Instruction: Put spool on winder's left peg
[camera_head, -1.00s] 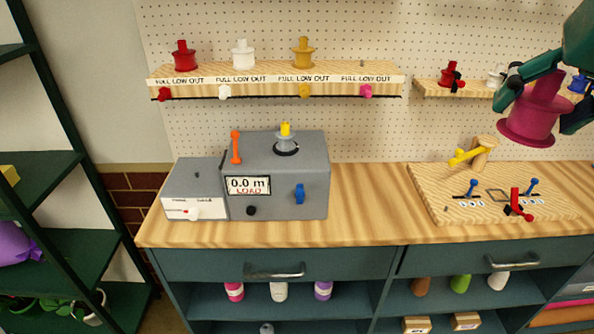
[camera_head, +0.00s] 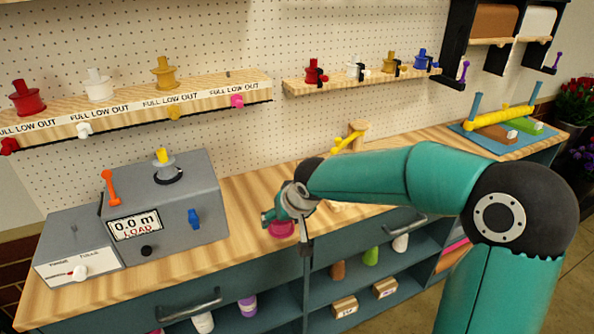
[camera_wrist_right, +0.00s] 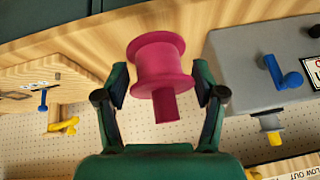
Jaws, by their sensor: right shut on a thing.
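The magenta spool (camera_head: 281,230) is held in my right gripper (camera_head: 288,207), low over the bench's front edge, right of the winder. In the right wrist view the spool (camera_wrist_right: 160,65) sits between the two fingers of the gripper (camera_wrist_right: 160,95), its narrower end toward the palm. The winder (camera_head: 165,205) is a grey box with a "0.0 m LOAD" display, an orange lever and a blue handle. A yellow-topped peg (camera_head: 163,160) stands on top. The left gripper is out of view.
A shelf (camera_head: 140,107) with red, white and yellow spools runs above the winder. Another shelf (camera_head: 355,75) holds several spools. A yellow lever (camera_head: 348,140) stands behind my right arm. The wooden bench (camera_head: 245,205) is bare just right of the winder.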

